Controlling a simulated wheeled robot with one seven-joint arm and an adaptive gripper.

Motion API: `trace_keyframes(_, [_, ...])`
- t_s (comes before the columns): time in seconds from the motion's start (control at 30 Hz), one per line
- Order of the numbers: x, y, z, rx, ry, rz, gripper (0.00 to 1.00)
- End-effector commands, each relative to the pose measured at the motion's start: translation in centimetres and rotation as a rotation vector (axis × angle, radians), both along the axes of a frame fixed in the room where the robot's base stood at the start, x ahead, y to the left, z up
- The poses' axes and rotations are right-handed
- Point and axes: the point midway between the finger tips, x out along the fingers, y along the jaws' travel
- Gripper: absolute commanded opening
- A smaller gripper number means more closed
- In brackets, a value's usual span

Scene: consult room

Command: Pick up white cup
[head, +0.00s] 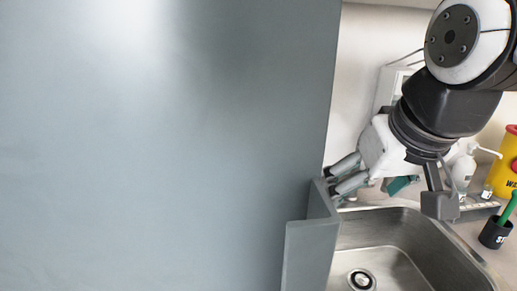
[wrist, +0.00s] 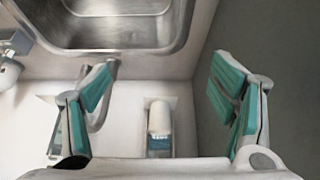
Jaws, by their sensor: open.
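My gripper (head: 332,180) is open beside the grey panel and above the back edge of the sink. In the wrist view its teal-padded fingers stand wide apart, with nothing held between them (wrist: 164,68). A small white rounded object (wrist: 159,117) with a blue-green marked lower part shows between the fingers in the wrist view, apart from both. I cannot tell whether it is the white cup. No clear white cup shows in the head view, where the panel and my arm hide part of the counter.
A large grey panel (head: 160,150) fills the left of the head view, close to my fingers. A steel sink (head: 400,245) lies below. A white pump bottle (head: 464,170), a yellow container (head: 508,160) and a black holder (head: 495,233) stand at right. A curved tap (wrist: 101,112) is near one finger.

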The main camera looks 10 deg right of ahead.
Motion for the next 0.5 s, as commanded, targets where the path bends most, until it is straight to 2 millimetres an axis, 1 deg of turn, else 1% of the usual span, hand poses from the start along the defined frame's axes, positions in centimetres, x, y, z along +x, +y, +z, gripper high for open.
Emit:
trace_keyframes(0.03, [3.1,0.0,-0.7,-0.002,0.002,0.0,0.78])
trace_keyframes(0.1, [6.2,0.0,0.1,-0.004,0.0,0.0,0.78])
trace_keyframes(0.17, [8.7,0.0,0.9,-0.005,-0.002,-0.001,0.78])
trace_keyframes(0.2, [10.3,0.0,1.3,-0.006,-0.004,-0.001,0.78])
trace_keyframes(0.27, [12.7,0.1,1.9,-0.006,-0.007,0.0,0.78])
trace_keyframes(0.3, [14.3,0.1,2.1,-0.005,-0.007,0.001,0.78])
trace_keyframes(0.37, [16.7,0.1,2.5,-0.004,-0.009,0.001,0.78])
trace_keyframes(0.4, [18.3,0.1,2.6,-0.002,-0.011,0.002,0.78])
trace_keyframes(0.5, [21.8,0.0,2.6,0.001,-0.015,0.002,0.78])
